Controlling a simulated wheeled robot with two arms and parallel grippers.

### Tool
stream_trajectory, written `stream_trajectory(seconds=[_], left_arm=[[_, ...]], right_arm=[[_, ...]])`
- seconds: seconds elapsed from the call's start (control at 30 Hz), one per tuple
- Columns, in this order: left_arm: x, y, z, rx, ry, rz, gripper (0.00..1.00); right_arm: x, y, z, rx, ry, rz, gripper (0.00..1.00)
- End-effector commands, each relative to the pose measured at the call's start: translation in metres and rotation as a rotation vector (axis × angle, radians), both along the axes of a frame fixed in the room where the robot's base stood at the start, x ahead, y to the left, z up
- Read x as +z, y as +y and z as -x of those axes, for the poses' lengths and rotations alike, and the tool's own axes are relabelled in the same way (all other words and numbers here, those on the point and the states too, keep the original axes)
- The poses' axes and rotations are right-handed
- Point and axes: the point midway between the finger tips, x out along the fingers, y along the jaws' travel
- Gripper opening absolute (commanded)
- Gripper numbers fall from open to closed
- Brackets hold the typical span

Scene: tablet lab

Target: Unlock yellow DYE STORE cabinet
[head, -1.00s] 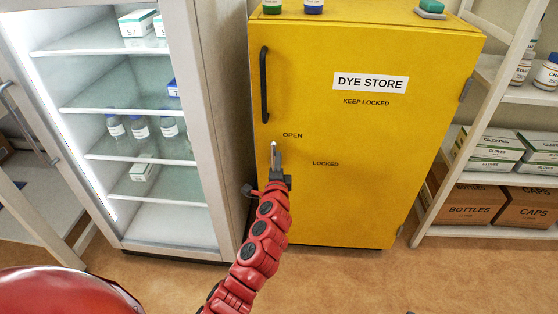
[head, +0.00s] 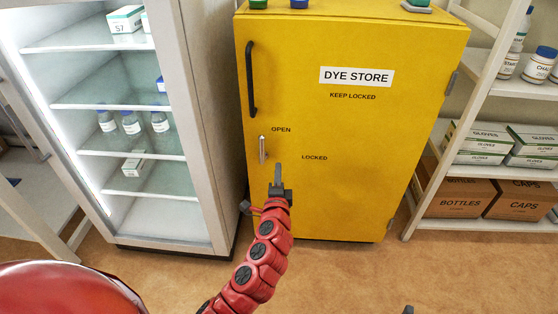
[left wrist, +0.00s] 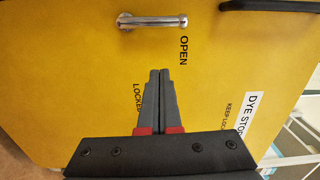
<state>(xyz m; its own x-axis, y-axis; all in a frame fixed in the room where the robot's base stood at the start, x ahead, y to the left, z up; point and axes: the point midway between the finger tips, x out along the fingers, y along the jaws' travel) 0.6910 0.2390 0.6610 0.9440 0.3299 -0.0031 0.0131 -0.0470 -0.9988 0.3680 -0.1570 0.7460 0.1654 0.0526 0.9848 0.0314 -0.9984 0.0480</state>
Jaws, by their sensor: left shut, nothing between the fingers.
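The yellow DYE STORE cabinet (head: 340,200) stands upright with its door closed. Its silver lock lever (head: 262,148) is vertical, just below and left of the word OPEN; the word LOCKED is lower right of it. The lever also shows whole in the left wrist view (left wrist: 152,22). A black door handle (head: 251,80) is above the lever. My left gripper (head: 278,168) is shut and empty, below and right of the lever and apart from it.
A glass-fronted fridge (head: 195,110) with bottles and boxes stands close on the left. A white shelf (head: 480,170) with cartons and bottles is on the right. Small items stand on the cabinet top. The floor (head: 340,270) in front is clear.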

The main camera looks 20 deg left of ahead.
Motion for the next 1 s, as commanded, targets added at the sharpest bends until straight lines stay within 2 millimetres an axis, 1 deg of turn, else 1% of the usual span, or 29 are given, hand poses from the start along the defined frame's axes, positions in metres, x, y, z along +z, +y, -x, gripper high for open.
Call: stream_trajectory(seconds=[0.03,0.1,0.3,0.83,0.93,0.97,1.0], left_arm=[[0.000,-0.004,0.009,-0.004,0.001,-0.001,0.00],[0.000,-0.008,0.017,-0.006,-0.002,0.001,0.00],[0.000,-0.010,0.030,-0.001,0.000,0.000,0.00],[0.000,-0.012,0.031,-0.006,-0.001,0.003,0.00],[-0.007,-0.022,0.028,-0.056,-0.006,0.026,0.00],[-0.011,-0.028,0.027,-0.084,-0.009,0.041,0.00],[-0.016,-0.038,0.026,-0.136,-0.016,0.066,0.00]], right_arm=[[0.002,0.000,0.000,0.000,0.000,0.000,1.00],[0.002,0.000,0.000,0.000,0.000,0.000,1.00],[0.003,0.000,0.000,0.000,0.000,0.000,1.00],[0.003,0.000,0.000,0.000,0.000,0.000,1.00],[0.003,0.000,0.000,0.000,0.000,0.000,1.00],[0.003,0.000,0.000,0.000,0.000,0.000,1.00],[0.003,0.000,0.000,0.000,0.000,0.000,1.00]])
